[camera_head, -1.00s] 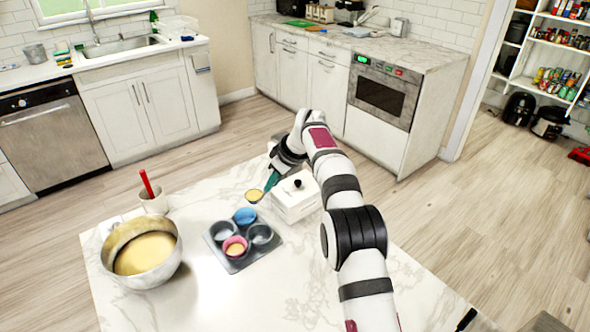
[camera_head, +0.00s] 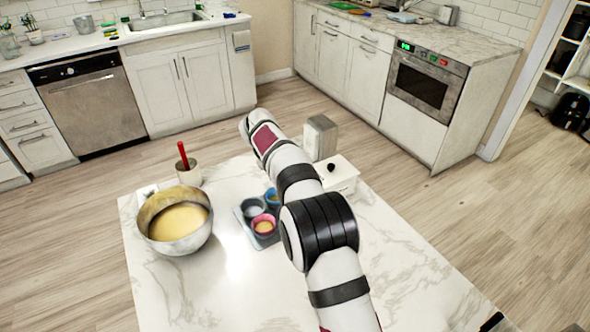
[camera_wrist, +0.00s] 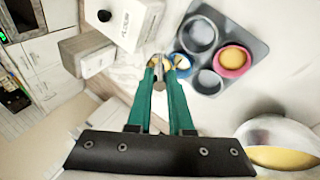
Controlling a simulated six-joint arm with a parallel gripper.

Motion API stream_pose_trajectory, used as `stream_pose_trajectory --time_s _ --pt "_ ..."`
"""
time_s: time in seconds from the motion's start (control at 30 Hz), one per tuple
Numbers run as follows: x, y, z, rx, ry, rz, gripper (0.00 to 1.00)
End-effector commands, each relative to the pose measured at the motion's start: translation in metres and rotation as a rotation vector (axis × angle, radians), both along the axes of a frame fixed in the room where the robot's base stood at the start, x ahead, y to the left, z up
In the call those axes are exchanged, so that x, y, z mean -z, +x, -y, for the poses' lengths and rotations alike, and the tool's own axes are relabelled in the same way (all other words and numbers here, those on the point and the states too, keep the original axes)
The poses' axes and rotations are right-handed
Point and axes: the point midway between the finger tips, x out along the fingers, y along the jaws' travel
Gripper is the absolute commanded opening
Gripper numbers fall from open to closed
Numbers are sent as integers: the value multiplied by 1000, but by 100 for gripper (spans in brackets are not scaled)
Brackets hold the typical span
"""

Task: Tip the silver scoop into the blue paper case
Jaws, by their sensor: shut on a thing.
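The blue paper case (camera_head: 271,192) sits in the muffin tray (camera_head: 243,224), partly hidden by my arm in the head view. In the wrist view the blue case (camera_wrist: 186,68) lies just beside my fingertips, with yellow showing inside its rim. My gripper (camera_wrist: 165,68) has green fingers and is shut on the silver scoop (camera_wrist: 157,62), of which only a small part shows between and beyond the fingertips. I cannot tell how far the scoop is tilted or how much batter it holds. The head view hides my gripper behind the arm.
A pink case (camera_head: 264,225) with batter sits in the tray beside empty cups. A bowl of batter (camera_head: 178,222) and a pot with a red handle (camera_head: 188,174) stand left. A white box (camera_head: 338,176) and a grey box (camera_head: 320,137) stand right.

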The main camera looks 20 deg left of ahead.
Motion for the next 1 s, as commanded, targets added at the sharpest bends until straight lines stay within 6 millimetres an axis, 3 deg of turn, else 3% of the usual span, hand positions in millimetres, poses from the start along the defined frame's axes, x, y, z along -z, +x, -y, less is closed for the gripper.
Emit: stream_pose_trajectory --time_s 0.6,1.0 --pt "20 -28 -49 -3 -428 243 0" --pt "27 -32 -57 0 -523 296 0"
